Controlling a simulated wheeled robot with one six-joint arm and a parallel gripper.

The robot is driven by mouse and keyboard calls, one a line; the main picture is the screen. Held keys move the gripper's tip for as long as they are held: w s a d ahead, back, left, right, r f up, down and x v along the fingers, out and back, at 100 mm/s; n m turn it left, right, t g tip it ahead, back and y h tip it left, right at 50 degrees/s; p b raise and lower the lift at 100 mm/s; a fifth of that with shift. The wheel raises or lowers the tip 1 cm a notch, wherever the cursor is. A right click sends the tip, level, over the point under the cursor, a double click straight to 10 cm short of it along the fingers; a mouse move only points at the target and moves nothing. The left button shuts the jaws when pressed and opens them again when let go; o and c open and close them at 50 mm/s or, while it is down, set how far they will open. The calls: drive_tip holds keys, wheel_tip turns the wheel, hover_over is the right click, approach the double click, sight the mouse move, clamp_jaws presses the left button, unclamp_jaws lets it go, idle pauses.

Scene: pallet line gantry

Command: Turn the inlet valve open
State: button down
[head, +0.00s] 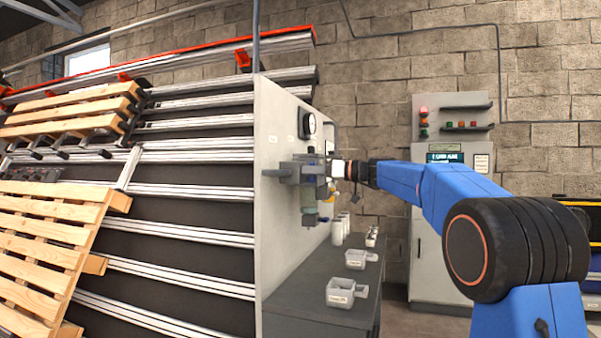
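A pale grey panel (285,130) stands beside the pallet racks. On it are a round gauge (309,125), a grey pipe fitting (276,173) and a filter unit with a hanging bowl (309,207). I cannot clearly pick out the inlet valve's handle among these small parts. A small yellow part (329,197) shows just right of the filter unit. My blue arm reaches in from the right, and my gripper (319,171) is at the filter unit, overlapping it in view. Its fingers blend with the grey fittings, so their opening and any contact are unclear.
Below is a dark grey bench (325,285) with white labelled bins (341,291) and white bottles (338,232). Sloped rails with wooden pallets (45,245) fill the left. A control cabinet (440,240) with lamps stands behind my arm against the block wall.

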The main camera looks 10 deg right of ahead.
drive_tip(key=shift+w+d+f+m, duration=0.1)
drive_tip(key=shift+m, duration=2.65)
drive_tip(key=shift+w+f+m, duration=0.1)
drive_tip(key=shift+m, duration=2.6)
drive_tip(key=shift+w+d+f+m, duration=0.1)
drive_tip(key=shift+m, duration=2.65)
drive_tip(key=c, duration=1.8)
unclamp_jaws()
drive_tip(key=v, duration=1.7)
drive_tip(key=shift+s+d, duration=0.15)
